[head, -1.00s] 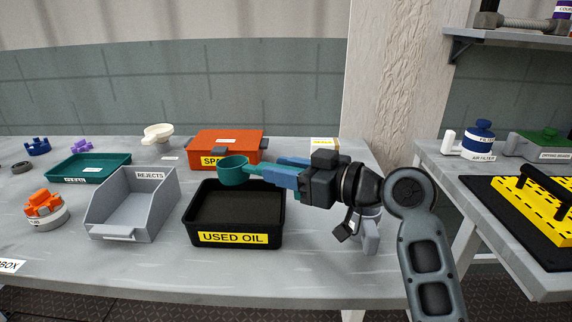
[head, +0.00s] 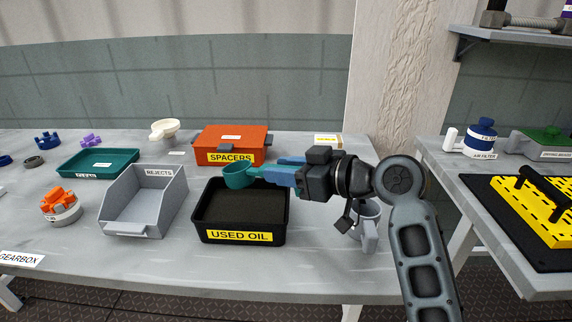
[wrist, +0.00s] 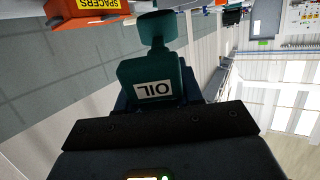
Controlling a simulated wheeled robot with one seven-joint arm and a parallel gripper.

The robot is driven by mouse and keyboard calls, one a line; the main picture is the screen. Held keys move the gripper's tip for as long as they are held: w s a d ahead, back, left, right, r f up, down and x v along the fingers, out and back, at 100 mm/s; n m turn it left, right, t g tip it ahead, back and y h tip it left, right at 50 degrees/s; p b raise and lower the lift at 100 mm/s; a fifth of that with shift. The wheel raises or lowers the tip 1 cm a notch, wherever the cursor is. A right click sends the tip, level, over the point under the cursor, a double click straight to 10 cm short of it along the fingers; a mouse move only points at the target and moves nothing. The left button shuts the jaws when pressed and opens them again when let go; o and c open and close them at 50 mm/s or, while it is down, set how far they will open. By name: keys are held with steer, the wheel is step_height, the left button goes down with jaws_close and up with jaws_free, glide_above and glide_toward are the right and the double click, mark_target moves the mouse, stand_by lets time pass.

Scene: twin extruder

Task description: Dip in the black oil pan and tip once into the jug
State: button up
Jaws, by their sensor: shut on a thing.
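My gripper (head: 282,174) is shut on the handle of a teal scoop labelled OIL. The scoop's bowl (head: 239,177) is in the air above the back part of the black oil pan (head: 243,237). The pan is labelled USED OIL and has a dark inside. In the wrist view the scoop's labelled handle block (wrist: 133,72) sits between the fingers. What the bowl holds cannot be seen. The grey jug (head: 369,238) stands on the bench to the right of the pan, partly hidden behind my wrist and arm.
A grey REJECTS bin (head: 147,205) stands close left of the pan. An orange SPACERS box (head: 232,141) is behind it. A teal tray (head: 97,162) and a cream funnel-like piece (head: 165,130) are farther left. The bench front (head: 200,275) is clear.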

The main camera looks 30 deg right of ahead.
steer(key=shift+w+a+r+g+h+p, duration=0.2)
steer(key=shift+w+r+g+h+p, duration=0.3)
steer(key=shift+p, duration=1.5)
steer(key=shift+w+a+r+g+h+p, duration=0.25)
steer(key=shift+g+p, duration=0.45)
steer(key=shift+p, duration=1.25)
step_height(320, 180, down, 7)
steer(key=b, duration=0.5)
steer(key=shift+d+r, duration=0.15)
steer(key=shift+r, duration=0.05)
steer(key=shift+s+d+f+t+y+b, duration=0.2)
steer(key=shift+s+f+t+y+b, duration=0.35)
steer(key=shift+b, duration=1.85)
steer(key=shift+s+d+f+t+y+b, duration=0.25)
steer(key=shift+f+t+b, duration=0.6)
steer(key=shift+b, duration=1.5)
steer(key=shift+s+d+f+t+y+b, duration=0.2)
steer(key=shift+s+f+t+b, duration=0.5)
steer(key=shift+b, duration=1.7)
steer(key=shift+w+a+f, duration=0.1)
steer(key=shift+w+f, duration=0.05)
steer(key=shift+w, duration=0.05)
steer(key=shift+w+r+g+p, duration=0.1)
steer(key=shift+r+g+p, duration=0.15)
steer(key=shift+p, duration=0.3)
steer(key=shift+w+a+r+g+h+p, duration=0.15)
steer(key=shift+w+r+g+h+p, duration=0.25)
steer(key=shift+p, duration=1.25)
